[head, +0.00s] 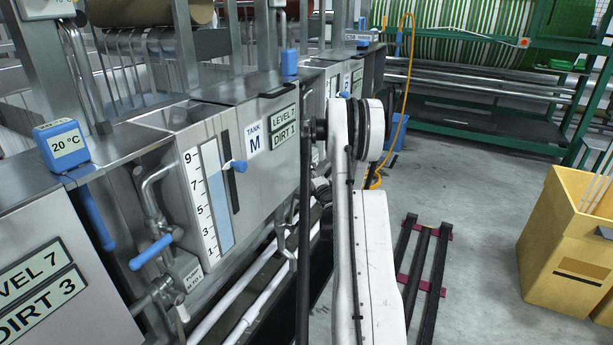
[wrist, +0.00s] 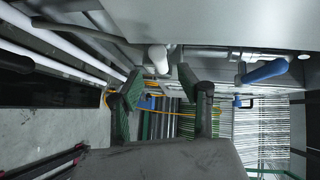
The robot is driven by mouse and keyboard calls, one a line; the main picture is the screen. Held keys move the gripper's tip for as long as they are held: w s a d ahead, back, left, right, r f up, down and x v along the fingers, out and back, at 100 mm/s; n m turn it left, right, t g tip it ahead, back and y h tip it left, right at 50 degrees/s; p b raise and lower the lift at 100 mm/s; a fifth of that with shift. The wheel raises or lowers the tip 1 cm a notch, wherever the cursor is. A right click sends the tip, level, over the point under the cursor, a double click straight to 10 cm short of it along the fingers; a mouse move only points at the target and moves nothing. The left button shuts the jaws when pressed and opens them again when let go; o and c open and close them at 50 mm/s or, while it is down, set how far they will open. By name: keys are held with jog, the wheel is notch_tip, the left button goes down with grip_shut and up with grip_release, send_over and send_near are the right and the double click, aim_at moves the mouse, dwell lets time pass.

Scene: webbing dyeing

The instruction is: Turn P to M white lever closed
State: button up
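In the wrist view, my gripper (wrist: 158,82) is open, its two dark fingers with green pads standing apart. A rounded white piece (wrist: 157,58) shows just past and between the fingertips, under the tank's grey metal underside. It may be the end of the white lever, seen end-on; I cannot tell whether a finger touches it. In the head view, my gripper is hidden behind my white arm. Tank M (head: 265,165) carries a level gauge and a blue-handled valve (head: 150,252). A small white piece (head: 182,313) shows below the pump label; I cannot tell if it is a lever.
White pipes (head: 250,315) run low beside the tanks, and also show in the wrist view (wrist: 70,45). A blue handle (wrist: 265,71) is to the right of my gripper. A yellow bin (head: 565,240) and a black rack (head: 425,265) stand on the otherwise open floor.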

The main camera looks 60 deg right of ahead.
jog(key=shift+b+x, duration=0.7)
jog(key=shift+x, duration=2.35)
grip_shut()
